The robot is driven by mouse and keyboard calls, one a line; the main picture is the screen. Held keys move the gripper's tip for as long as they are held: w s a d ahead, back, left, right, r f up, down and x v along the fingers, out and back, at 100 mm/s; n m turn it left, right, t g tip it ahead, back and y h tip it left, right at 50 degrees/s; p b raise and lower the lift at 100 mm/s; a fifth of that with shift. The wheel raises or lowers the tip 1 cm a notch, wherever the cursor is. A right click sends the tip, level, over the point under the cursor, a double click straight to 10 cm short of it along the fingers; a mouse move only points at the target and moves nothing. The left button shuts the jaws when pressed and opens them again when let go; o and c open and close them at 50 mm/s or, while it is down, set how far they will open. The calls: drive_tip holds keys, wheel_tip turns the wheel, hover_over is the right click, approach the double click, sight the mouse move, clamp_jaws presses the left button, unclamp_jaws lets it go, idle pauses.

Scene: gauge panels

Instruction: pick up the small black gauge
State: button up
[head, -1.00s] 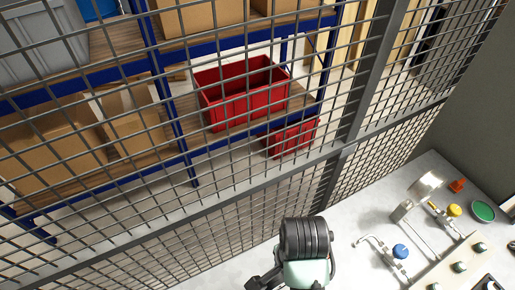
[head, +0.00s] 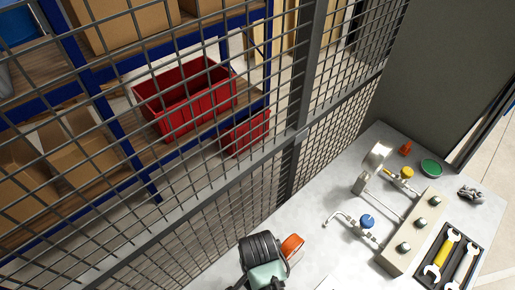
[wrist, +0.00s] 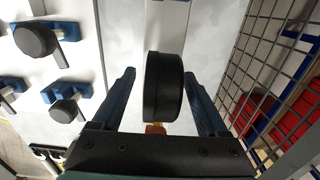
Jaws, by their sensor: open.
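In the wrist view a small black round gauge (wrist: 164,88) stands edge-on, with a brass and red fitting (wrist: 155,128) at its lower end. My gripper (wrist: 160,75) is open, with one blue-black finger on each side of the gauge. Gaps show between the gauge and both fingers, the wider one on the left. The gauge's face is not visible. In the head view my arm's black and pale green end is at the bottom middle.
A wire mesh fence (head: 215,205) runs beside the grey bench (head: 305,225). Blue-handled (head: 367,221) and yellow-handled (head: 407,172) valves, a block with knobs (head: 403,247) and a wrench tray (head: 443,262) are on the right. More black round parts (wrist: 35,39) show left in the wrist view.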

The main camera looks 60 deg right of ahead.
drive_tip(key=shift+f, duration=1.3)
drive_tip(key=shift+c, duration=0.2)
clamp_jaws()
